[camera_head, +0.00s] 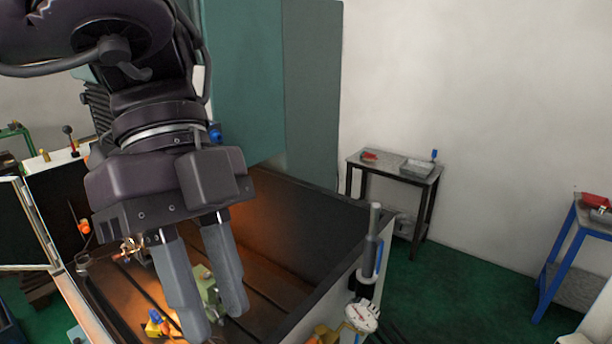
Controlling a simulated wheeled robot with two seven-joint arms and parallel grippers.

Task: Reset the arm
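My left gripper (222,318) hangs large in the left half of the head view, pointing down over the machine's bed. Its two grey fingers are apart, with a gap between them, and I see nothing held in the gap. Behind the fingers, a pale green part (207,290) shows on the machine bed (268,292); the fingers partly hide it. My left arm comes down from the upper left. My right gripper is not in view. The indexing chuck cannot be made out clearly.
A teal machine housing (240,80) stands behind my arm. A lever (372,250) and a white dial (361,316) sit at the machine's right edge. A dark table (395,168) stands by the wall, and a blue-framed table (580,235) is at the far right. Green floor between is clear.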

